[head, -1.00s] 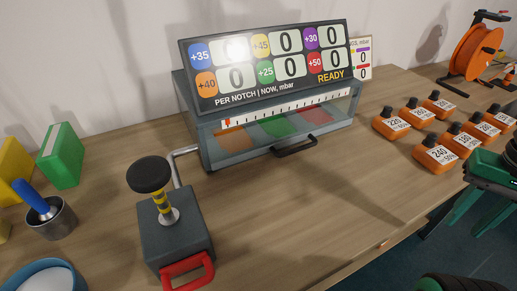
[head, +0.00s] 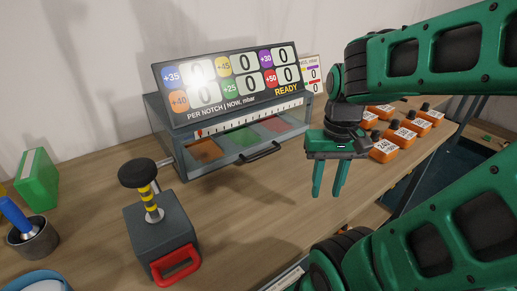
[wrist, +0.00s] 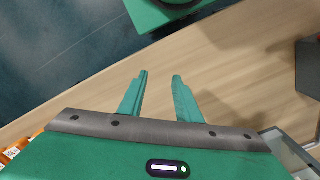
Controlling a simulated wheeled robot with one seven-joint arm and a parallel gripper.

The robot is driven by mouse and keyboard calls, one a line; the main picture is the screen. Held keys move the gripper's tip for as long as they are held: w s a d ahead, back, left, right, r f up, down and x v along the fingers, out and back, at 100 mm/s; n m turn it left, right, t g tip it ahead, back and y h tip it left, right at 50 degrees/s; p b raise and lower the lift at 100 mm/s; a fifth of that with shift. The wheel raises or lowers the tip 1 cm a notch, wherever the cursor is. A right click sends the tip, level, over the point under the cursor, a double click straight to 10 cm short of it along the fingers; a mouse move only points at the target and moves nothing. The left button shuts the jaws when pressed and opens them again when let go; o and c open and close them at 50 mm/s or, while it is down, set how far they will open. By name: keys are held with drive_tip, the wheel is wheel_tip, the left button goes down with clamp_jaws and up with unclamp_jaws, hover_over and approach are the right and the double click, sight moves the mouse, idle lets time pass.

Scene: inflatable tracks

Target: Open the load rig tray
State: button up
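The load rig (head: 166,133) is a grey box with a clear front at the back of the bench, under a tilted display board (head: 240,79) that reads READY. Its tray (head: 214,160) shows orange, green and red patches behind the front, and a black bar handle (head: 262,151) sticks out at the front. The tray looks shut. My gripper (head: 328,192) hangs to the right of the handle, apart from it, with its two green fingers pointing down. In the wrist view the fingers (wrist: 158,78) are parted with only bench below them.
A grey pump block (head: 160,232) with a black knob and red handle stands front left. Orange weights (head: 384,150) stand right, behind my gripper. A cup (head: 32,235) and green block (head: 37,180) are at the left.

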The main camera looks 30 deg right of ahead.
drive_tip(key=m+t, duration=0.2)
drive_tip(key=m, duration=0.9)
approach(265, 153)
drive_tip(key=f, duration=0.2)
drive_tip(key=w+f, duration=0.1)
drive_tip(key=f, duration=0.4)
drive_tip(key=shift+w+f, duration=0.35)
drive_tip(key=shift+f, duration=0.05)
